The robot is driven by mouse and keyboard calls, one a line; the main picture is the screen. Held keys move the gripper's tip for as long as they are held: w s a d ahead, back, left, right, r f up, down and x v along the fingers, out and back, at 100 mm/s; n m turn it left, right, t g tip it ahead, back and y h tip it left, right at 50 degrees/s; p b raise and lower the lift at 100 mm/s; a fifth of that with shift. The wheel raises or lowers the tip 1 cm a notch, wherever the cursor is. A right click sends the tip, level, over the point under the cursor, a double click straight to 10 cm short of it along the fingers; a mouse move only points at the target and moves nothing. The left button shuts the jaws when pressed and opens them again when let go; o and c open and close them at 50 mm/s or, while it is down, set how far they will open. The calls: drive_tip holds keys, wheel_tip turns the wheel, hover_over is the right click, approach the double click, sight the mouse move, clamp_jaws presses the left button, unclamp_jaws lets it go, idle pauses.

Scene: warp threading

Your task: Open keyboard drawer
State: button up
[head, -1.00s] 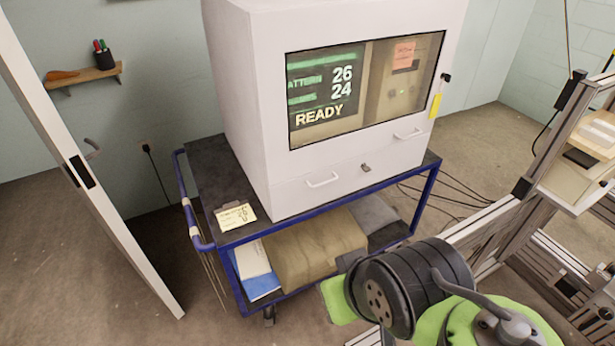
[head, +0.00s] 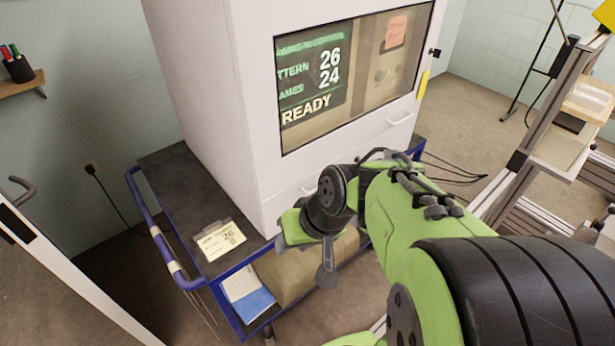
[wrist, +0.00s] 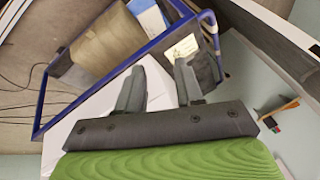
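The keyboard drawer (head: 277,207) is the low front panel of the white cabinet (head: 205,90). It looks shut. My arm hides much of its front; a bit of its pale handle (head: 309,189) shows just left of my wrist. My gripper (wrist: 160,66) is open in the wrist view, its two grey fingers apart with nothing between them. In the head view my wrist and hand are in front of the drawer's left part; the fingertips are not clear there. I cannot tell how far they are from the handle.
The cabinet stands on a blue-framed cart (head: 182,272) with a card (head: 220,240) on its top and a bundle below. A second handle (head: 400,119) is higher on the cabinet front. A metal frame (head: 530,140) stands at right, a door edge (head: 75,275) at left.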

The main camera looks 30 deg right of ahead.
drive_tip(key=w+d+f+m+t+y+b, duration=0.3)
drive_tip(key=w+d+f+m+b, duration=0.15)
drive_tip(key=d+f, duration=0.3)
drive_tip(key=d+f+m+t+h+b, duration=0.3)
drive_tip(key=d+m+t, duration=0.55)
drive_tip(key=d, duration=0.65)
drive_tip(key=f+b+x, duration=0.1)
drive_tip(key=b+x, duration=0.1)
drive_tip(key=x, duration=1.3)
drive_tip(key=shift+s+m+b, duration=0.15)
drive_tip(key=shift+m+b, duration=0.15)
drive_tip(key=shift+b, duration=0.05)
drive_tip(key=shift+a+g, duration=0.1)
drive_tip(key=shift+g, duration=0.15)
clamp_jaws()
